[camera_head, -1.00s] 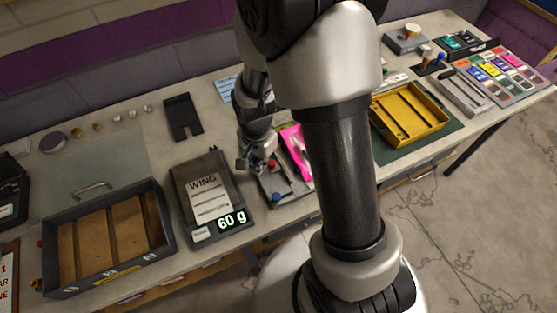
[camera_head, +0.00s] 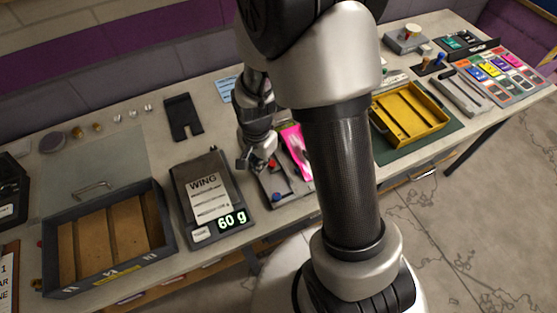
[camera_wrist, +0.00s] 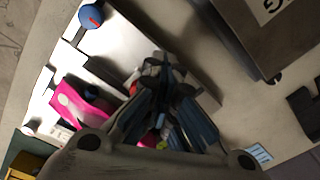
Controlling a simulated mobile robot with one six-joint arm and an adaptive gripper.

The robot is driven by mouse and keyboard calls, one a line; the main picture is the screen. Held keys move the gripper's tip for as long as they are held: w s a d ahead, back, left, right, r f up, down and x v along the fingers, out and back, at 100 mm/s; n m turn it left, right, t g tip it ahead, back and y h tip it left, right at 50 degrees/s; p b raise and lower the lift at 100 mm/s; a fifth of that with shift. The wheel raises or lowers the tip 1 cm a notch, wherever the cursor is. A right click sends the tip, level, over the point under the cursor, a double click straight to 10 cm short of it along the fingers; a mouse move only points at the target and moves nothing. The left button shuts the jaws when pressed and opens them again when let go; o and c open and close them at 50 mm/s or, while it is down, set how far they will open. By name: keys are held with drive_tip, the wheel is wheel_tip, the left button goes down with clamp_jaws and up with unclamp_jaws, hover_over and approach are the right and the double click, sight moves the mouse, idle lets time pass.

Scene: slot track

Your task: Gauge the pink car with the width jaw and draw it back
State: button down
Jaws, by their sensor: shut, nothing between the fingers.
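The pink car (camera_head: 296,151) lies on the grey gauge plate (camera_head: 274,199), partly hidden behind my arm. In the wrist view the pink car (camera_wrist: 80,105) lies on the pale gauge plate (camera_wrist: 120,45), left of my gripper. A blue knob (camera_head: 277,196) sits at the plate's near end; it also shows in the wrist view (camera_wrist: 91,16). A red knob (camera_head: 272,163) is close to my gripper (camera_head: 254,163), and a bit of red (camera_wrist: 133,88) shows beside the fingers in the wrist view. My gripper (camera_wrist: 160,75) is shut and empty, low over the plate. Whether it touches the red knob is unclear.
A dark scale (camera_head: 178,178) reading 60 g stands just left of the gauge. A dark open tray (camera_head: 60,288) is further left. A yellow tray (camera_head: 432,99) lies right of my arm.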

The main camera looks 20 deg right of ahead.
drive_tip(key=shift+s+a+f, duration=0.25)
drive_tip(key=shift+s+f, duration=0.3)
drive_tip(key=shift+f, duration=0.25)
drive_tip(key=shift+r, duration=0.25)
drive_tip(key=shift+w+a+r+g+p, duration=0.15)
drive_tip(key=shift+w+a+r+p, duration=0.1)
drive_tip(key=shift+w+p, duration=0.2)
drive_tip(key=shift+w+a+r+g+p, duration=0.2)
drive_tip(key=shift+w+p, duration=0.1)
drive_tip(key=shift+p, duration=0.1)
drive_tip(key=shift+s+d+r+p, duration=0.15)
drive_tip(key=shift+r+p, duration=0.15)
drive_tip(key=shift+r, duration=0.2)
drive_tip(key=shift+s+d+r+p, duration=0.15)
drive_tip(key=shift+r+p, duration=0.15)
drive_tip(key=shift+r, duration=0.2)
drive_tip(key=shift+w+r+p, duration=0.2)
drive_tip(key=shift+r+p, duration=0.35)
drive_tip(key=shift+r, duration=0.1)
drive_tip(key=shift+r+p, duration=1.35)
drive_tip(key=shift+r, duration=0.4)
drive_tip(key=shift+r, duration=0.1)
